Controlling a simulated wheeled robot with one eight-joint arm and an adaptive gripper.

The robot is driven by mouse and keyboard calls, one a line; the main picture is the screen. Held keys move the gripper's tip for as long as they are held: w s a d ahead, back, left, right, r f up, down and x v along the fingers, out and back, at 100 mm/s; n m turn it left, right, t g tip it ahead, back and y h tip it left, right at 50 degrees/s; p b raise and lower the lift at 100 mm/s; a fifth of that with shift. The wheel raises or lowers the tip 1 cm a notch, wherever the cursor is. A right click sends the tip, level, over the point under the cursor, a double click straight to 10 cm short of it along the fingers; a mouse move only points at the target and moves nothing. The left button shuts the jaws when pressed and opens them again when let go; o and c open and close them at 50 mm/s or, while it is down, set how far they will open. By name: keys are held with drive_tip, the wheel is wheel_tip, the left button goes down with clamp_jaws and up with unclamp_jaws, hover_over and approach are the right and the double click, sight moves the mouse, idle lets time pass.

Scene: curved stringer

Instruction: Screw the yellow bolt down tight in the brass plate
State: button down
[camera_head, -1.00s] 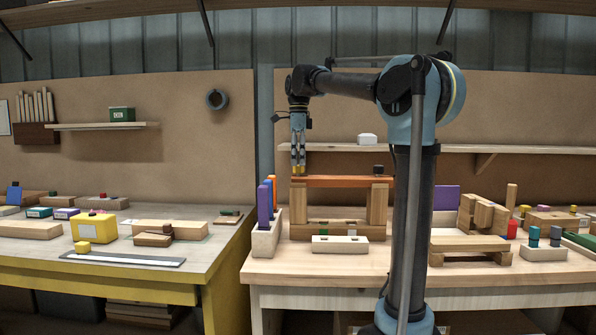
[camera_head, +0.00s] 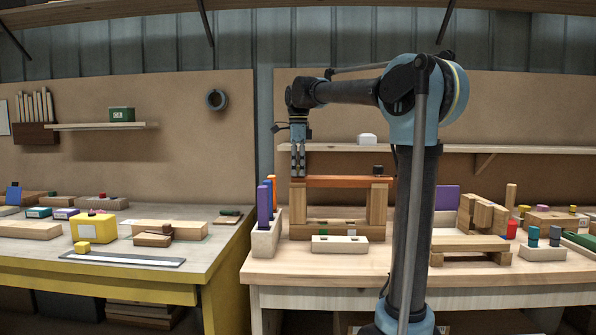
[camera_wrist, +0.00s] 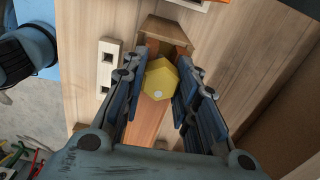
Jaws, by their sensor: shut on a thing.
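The yellow bolt (camera_wrist: 160,80) shows its six-sided head from above in the wrist view, between the two finger pads. My gripper (camera_wrist: 160,85) is shut on the head from both sides. In the head view, my gripper (camera_head: 298,176) points straight down at the left end of the orange-brown beam (camera_head: 345,181), with its fingertips at beam height. The bolt is hidden there. The beam also runs below the head in the wrist view (camera_wrist: 146,122). I cannot make out a separate brass plate, and the bolt's shank and its seating are hidden.
Wooden posts (camera_head: 378,206) carry the beam over the right bench. A cream block with square holes (camera_head: 340,244) lies in front. A cream holder (camera_head: 264,240) with purple and orange upright pieces stands close on the left. A small dark block (camera_head: 378,169) sits on the beam's right end.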

drive_tip(key=m, duration=0.6)
drive_tip(key=shift+f, duration=0.25)
drive_tip(key=shift+s+f+m, duration=0.1)
drive_tip(key=shift+m, duration=0.9)
drive_tip(key=m, duration=0.4)
drive_tip(key=shift+s+d+f, duration=0.1)
drive_tip(key=shift+s, duration=0.05)
drive_tip(key=c, duration=1.5)
unclamp_jaws()
drive_tip(key=o, duration=0.3)
drive_tip(key=shift+w+f, duration=0.15)
drive_tip(key=shift+w, duration=0.1)
